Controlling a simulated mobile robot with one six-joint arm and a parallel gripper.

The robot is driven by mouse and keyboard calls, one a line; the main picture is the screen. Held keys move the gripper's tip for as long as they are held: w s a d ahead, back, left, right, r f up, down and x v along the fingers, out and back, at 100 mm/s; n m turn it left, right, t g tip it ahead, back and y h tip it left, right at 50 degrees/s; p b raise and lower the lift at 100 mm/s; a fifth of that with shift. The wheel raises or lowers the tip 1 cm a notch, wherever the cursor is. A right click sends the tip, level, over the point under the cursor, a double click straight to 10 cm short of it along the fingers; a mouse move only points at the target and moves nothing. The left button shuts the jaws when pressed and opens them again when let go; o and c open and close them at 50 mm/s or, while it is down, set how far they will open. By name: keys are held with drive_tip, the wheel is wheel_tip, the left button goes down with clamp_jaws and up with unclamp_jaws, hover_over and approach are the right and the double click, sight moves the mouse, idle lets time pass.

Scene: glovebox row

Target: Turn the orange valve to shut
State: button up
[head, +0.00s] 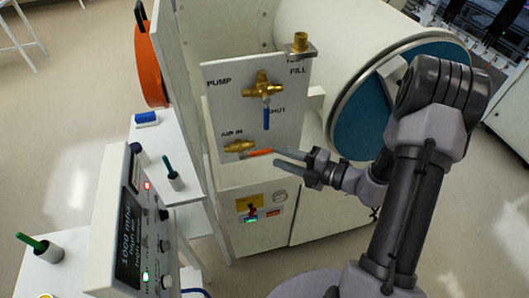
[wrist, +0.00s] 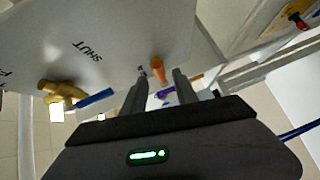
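The orange valve handle (head: 258,153) sticks out to the right from its brass body (head: 240,146), under the "AIR IN" label on the white panel (head: 222,112). It lies nearly level in the head view. My gripper (head: 277,156) is open at the handle's free end. In the wrist view the orange handle (wrist: 158,68) shows between my two spread fingertips (wrist: 160,76), with a gap on each side. I cannot tell whether a finger touches it. The brass body is not clear in the wrist view.
Above the orange valve is a brass valve (head: 263,90) with a blue handle (head: 266,118) pointing down, near a "SHUT" label. A brass fitting (head: 300,42) stands at the panel's top right. A control box (head: 130,225) and small table are at the left.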

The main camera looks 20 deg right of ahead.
sight(268, 152)
drive_tip(key=x, duration=0.6)
drive_tip(key=shift+b, duration=0.3)
drive_tip(key=shift+s, duration=0.1)
drive_tip(key=shift+c, duration=0.4)
clamp_jaws()
idle(0.5)
